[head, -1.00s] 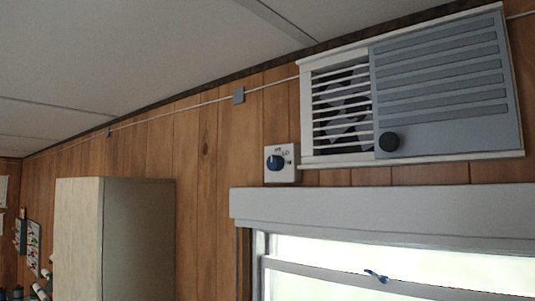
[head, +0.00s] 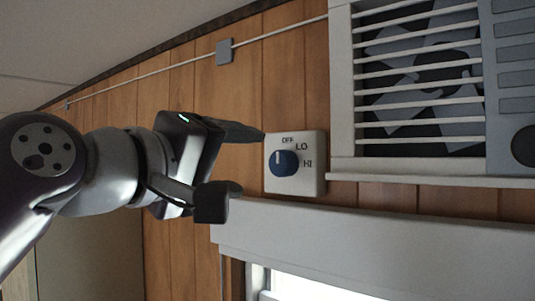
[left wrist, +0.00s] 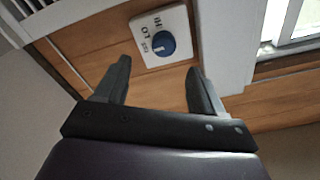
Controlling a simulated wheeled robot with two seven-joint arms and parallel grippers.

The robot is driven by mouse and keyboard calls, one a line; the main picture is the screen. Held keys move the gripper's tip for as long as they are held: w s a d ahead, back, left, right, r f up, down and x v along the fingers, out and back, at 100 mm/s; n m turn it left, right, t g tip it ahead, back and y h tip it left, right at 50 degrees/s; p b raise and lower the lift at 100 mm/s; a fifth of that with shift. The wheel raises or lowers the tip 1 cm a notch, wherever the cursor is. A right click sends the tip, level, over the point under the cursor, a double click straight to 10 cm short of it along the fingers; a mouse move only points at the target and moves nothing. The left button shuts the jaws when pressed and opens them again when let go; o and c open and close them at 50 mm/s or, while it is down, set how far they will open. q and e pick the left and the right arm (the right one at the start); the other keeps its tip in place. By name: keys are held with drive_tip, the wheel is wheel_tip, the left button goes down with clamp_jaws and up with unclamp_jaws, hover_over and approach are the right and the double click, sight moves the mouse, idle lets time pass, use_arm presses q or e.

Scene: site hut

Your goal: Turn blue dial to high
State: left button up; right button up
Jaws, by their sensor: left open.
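The blue dial (head: 284,163) sits on a white switch plate (head: 311,180) on the wood wall, marked OFF, LO and HI. Its pale pointer mark seems to face the OFF side; the dial shows in the left wrist view (left wrist: 158,43) too. My left gripper (head: 246,162) is open and empty, just left of the plate in the head view. In the left wrist view its fingers (left wrist: 159,65) stand apart, with the dial beyond and between them. I see no contact with the dial. My right gripper is not in view.
A slatted vent unit with a fan (head: 420,75) is on the wall to the right of the plate. A pale window header (head: 380,240) juts out below it. A cable with a grey clip (head: 224,52) runs above. The wall left of the plate is bare.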

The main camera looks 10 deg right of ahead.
sight(276, 164)
use_arm(q)
drive_tip(key=p+x, duration=0.2)
drive_tip(key=x, duration=0.3)
drive_tip(key=shift+w+d+r, duration=0.1)
drive_tip(key=shift+r, duration=0.05)
drive_tip(key=w+d, duration=0.1)
drive_tip(key=w+d+p, duration=0.1)
drive_tip(key=w, duration=0.2)
drive_tip(key=shift+w+d+f, duration=0.15)
drive_tip(key=shift+d+f, duration=0.25)
drive_tip(key=shift+s, duration=0.7)
drive_tip(key=shift+w, duration=0.2)
drive_tip(key=c, duration=1.1)
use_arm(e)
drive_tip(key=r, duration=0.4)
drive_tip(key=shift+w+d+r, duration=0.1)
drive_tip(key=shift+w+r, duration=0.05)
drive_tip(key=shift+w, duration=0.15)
